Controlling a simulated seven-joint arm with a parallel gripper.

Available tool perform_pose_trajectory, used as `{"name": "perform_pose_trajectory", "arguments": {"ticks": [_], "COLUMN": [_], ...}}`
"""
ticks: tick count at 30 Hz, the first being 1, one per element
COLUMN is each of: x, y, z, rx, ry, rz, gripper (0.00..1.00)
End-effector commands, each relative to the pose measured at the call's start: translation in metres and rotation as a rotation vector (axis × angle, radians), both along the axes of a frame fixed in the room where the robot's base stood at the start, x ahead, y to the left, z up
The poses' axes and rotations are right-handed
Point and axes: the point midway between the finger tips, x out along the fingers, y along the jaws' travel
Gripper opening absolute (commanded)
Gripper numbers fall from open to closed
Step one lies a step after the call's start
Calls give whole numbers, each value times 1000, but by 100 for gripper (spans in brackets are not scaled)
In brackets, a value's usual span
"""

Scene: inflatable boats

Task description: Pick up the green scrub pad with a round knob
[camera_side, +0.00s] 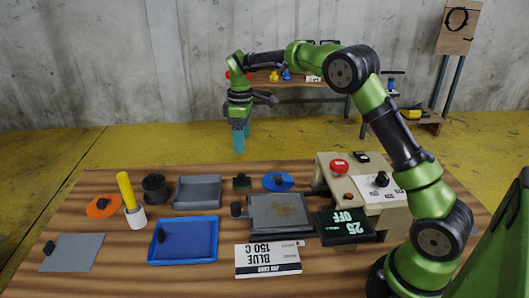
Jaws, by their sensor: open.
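A small dark green pad (242,185) with a dark knob on top lies toward the back of the wooden table, between a grey tray and a blue disc. It is small in the picture, so the knob's exact shape is hard to tell. My gripper (239,144) points down with its teal fingers, in the air above the back of the table. In the picture it is directly above the green pad and clearly apart from it. It is open, with nothing seen between the fingers.
The blue disc (287,185) and grey tray (197,193) flank the pad. A metal plate (280,211) and blue tray (183,260) are nearer the front. A black "25 OFF" display (345,236) and a control box (355,183) with a red button stand right. A white card (267,259) lies in front.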

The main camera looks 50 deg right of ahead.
Motion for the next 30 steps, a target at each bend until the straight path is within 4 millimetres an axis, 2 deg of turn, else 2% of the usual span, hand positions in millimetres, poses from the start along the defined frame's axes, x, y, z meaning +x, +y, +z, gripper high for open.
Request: {"name": "perform_pose_trajectory", "arguments": {"ticks": [3, 8, 11, 22, 27, 30], "x": [9, 4, 4, 4, 4, 4], "y": [-2, 0, 0, 1, 0, 1], "z": [19, 16, 3, -75, -94, -99], "rx": [-10, -1, -1, 0, -1, 0], "ry": [-13, 9, 11, 9, 7, 6], "rz": [132, 215, 226, 223, 222, 221], "gripper": [78, 78, 78, 78, 78, 78]}}
